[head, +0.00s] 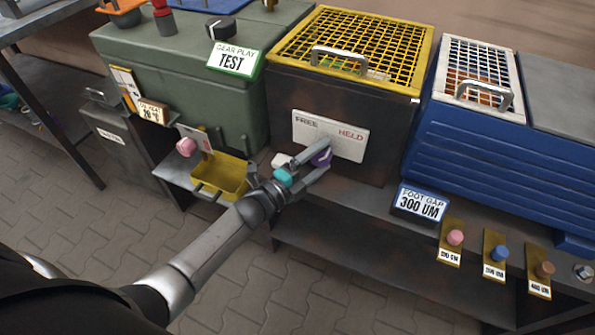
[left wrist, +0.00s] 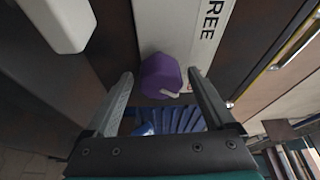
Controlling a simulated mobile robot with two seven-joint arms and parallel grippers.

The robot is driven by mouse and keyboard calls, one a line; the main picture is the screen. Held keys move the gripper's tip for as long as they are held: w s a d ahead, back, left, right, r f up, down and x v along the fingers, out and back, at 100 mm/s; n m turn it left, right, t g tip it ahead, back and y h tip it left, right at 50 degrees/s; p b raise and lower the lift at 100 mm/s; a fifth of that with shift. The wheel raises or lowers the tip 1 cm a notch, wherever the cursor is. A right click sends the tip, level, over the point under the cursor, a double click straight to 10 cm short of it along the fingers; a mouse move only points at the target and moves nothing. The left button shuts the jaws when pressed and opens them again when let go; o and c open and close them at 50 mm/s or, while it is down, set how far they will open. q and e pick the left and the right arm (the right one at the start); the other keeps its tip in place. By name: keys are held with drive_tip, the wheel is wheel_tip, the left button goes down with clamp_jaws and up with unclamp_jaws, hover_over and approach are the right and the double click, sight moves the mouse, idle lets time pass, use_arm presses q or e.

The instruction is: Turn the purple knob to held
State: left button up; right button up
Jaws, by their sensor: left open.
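The purple knob (head: 322,159) sits at the lower edge of a white plate (head: 345,143) marked FREE on the left and HELD on the right, on the front of a dark box with a yellow mesh lid. My left gripper (head: 318,162) is open at the knob, which is partly covered by its fingers. In the left wrist view the knob (left wrist: 161,75) shows between the two open fingers (left wrist: 160,78), with a gap at each side. A pale pointer (left wrist: 170,94) shows on its lower right there. My right gripper is not seen.
A white block (head: 281,160) is just left of the gripper and shows large in the left wrist view (left wrist: 60,22). A yellow bin (head: 222,178) and a pink knob (head: 186,147) are further left. A FOOT GAP sign (head: 420,203) stands to the right on the shelf.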

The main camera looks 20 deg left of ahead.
use_arm(q)
drive_tip(key=p+v, duration=0.3)
drive_tip(key=v, duration=1.1)
drive_tip(key=shift+s+a, duration=0.25)
drive_tip(key=shift+s, duration=0.05)
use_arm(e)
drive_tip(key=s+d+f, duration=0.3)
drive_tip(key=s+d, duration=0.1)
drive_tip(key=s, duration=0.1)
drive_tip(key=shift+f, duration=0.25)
